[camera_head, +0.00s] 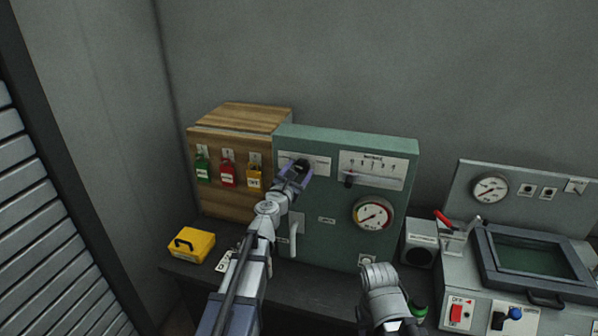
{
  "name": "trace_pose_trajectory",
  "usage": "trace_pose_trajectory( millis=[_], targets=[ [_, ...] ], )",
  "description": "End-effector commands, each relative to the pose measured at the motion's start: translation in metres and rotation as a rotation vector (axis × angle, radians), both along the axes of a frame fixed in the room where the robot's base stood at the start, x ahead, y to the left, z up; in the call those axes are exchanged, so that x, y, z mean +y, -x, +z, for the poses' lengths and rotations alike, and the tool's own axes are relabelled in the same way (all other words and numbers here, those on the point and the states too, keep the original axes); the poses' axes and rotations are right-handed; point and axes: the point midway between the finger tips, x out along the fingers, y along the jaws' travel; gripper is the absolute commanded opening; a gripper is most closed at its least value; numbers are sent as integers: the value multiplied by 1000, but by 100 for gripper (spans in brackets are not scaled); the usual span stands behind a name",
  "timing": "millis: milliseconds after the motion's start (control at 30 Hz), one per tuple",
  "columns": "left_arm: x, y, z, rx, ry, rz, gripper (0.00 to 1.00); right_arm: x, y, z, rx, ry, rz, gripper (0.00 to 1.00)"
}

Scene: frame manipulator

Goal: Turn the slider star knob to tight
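A green-grey panel box (325,205) stands on the bench against the wall. A dark knob (303,164) sits on the white scale plate at its upper left, partly hidden by my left gripper (296,172). My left gripper is right at this knob; I cannot tell whether its fingers touch or close on it. A second small dark knob (349,180) hangs at the left end of the slider scale (373,170) at the upper right. The knob's tight marking is too small to read. Pale links of my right arm show at the bottom; its gripper is not clearly visible.
A wooden box (225,145) with green, red and yellow padlocks stands left of the panel. A dial gauge (373,213) and a pale handle (294,233) are on the panel. A yellow case (192,245) lies at left. A grey console (535,215) stands at right.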

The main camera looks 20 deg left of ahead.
Motion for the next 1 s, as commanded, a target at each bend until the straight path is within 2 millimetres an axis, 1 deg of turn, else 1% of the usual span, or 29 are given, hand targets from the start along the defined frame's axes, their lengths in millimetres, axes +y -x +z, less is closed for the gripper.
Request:
trace_pose_trajectory(
  millis=[33, 67, 533, 767, 1000],
  targets=[
    [0, 0, 0, 0, 0, 0, 64, 0, 0, 0, 0, 0, 0, 50],
    [0, 0, 0, 0, 0, 0, 60, 0, 0, 0, 0, 0, 0, 50],
    [0, 0, 0, 0, 0, -1, 8, 0, 0, 0, 0, 0, 0, 50],
    [0, 0, 0, -1, -21, -1, 8, 0, 0, 1, 0, 0, 0, 50],
    [0, 0, 1, -5, -145, -1, 8, 0, 0, 4, 0, 0, -1, 50]
  ],
)
